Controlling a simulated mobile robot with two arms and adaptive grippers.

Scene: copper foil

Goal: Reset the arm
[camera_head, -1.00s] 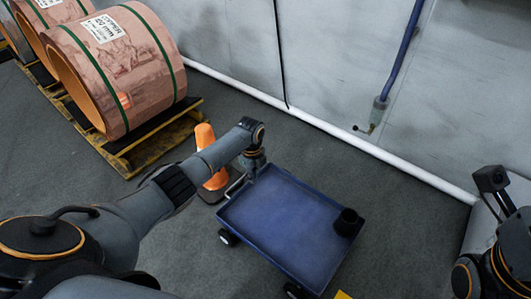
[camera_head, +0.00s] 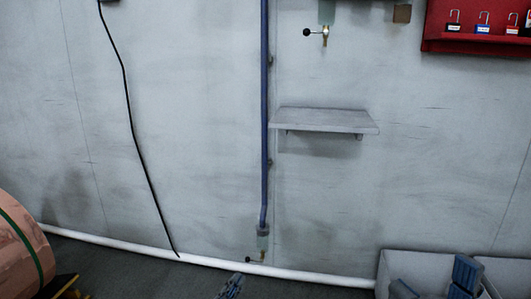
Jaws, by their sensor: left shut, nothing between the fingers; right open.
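My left gripper (camera_head: 232,286) shows only as a small dark blue-grey tip at the bottom edge, left of centre. Its fingers are together with nothing between them. My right gripper (camera_head: 434,280) is at the bottom right, with its two blue-grey fingers spread wide apart and nothing seen between them. It appears in front of a pale box-like form. The rest of both arms is below the picture.
A grey wall fills most of the view, with a shelf (camera_head: 325,120), a blue pipe (camera_head: 265,110) and a red padlock board (camera_head: 475,42). A copper foil roll (camera_head: 15,255) stands at the lower left. A white floor-level pipe (camera_head: 215,263) runs along the wall.

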